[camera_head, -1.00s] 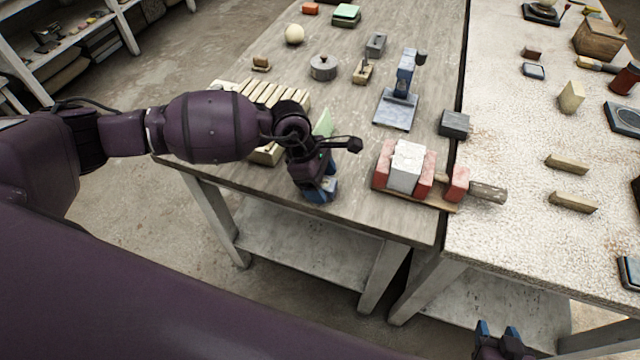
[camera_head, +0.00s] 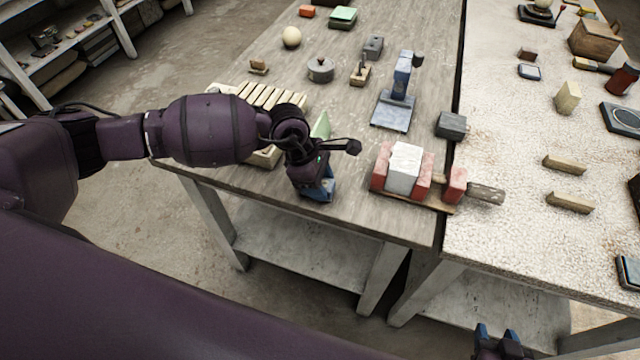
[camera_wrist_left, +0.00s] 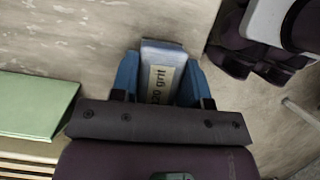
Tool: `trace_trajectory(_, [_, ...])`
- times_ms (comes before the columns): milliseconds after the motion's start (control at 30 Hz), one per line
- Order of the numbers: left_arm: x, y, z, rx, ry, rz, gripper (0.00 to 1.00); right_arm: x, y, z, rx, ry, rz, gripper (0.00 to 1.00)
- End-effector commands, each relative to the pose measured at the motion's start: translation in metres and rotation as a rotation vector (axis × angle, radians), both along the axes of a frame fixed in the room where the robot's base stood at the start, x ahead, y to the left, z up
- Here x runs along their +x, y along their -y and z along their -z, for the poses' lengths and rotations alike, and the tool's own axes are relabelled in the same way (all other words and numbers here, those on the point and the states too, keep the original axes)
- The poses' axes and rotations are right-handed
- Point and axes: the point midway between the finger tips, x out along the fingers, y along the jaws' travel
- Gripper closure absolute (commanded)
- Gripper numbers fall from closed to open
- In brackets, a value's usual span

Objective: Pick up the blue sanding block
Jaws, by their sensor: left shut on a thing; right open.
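My left gripper (camera_head: 318,192) is low over the front edge of the grey wooden table, just right of the slatted cream rack. In the left wrist view its two blue fingers (camera_wrist_left: 160,80) are shut on the blue sanding block (camera_wrist_left: 163,57), one on each side. The block has a pale blue top and a tan label reading "220 grit". In the head view the block is mostly hidden by the gripper. I cannot tell whether it touches the table. My right gripper (camera_head: 498,338) is open and empty at the bottom right, below the tables.
A green block (camera_wrist_left: 38,105) stands close left of the gripper, by the slatted rack (camera_head: 268,97). A red and white block assembly (camera_head: 403,168) lies to the right, with a blue stand (camera_head: 392,112) behind it. Bare tabletop lies between gripper and assembly.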

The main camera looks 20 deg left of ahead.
Motion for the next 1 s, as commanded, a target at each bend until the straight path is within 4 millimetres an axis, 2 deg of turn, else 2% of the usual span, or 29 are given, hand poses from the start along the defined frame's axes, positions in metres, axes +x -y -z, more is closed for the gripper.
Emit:
trace_trajectory(167, [0.001, 0.0, -0.03, -0.001, 0.005, 0.001, 0.82, 0.0, 0.0, -0.002, 0.0, 0.001, 0.0, 0.52])
trace_trajectory(500, [0.0, 0.0, -0.116, 0.0, 0.005, 0.002, 0.82, 0.002, 0.0, -0.003, 0.0, 0.004, 0.0, 0.52])
trace_trajectory(700, [0.001, 0.0, -0.159, 0.0, 0.004, 0.001, 0.82, 0.006, -0.001, -0.004, 0.001, 0.009, -0.003, 0.52])
trace_trajectory(800, [0.0, 0.0, -0.174, 0.0, 0.004, 0.001, 0.82, 0.007, -0.001, -0.004, 0.001, 0.011, -0.003, 0.52])
trace_trajectory(1000, [0.0, 0.0, -0.191, 0.0, 0.001, 0.0, 0.82, 0.006, -0.001, -0.004, 0.001, 0.01, -0.003, 0.52])
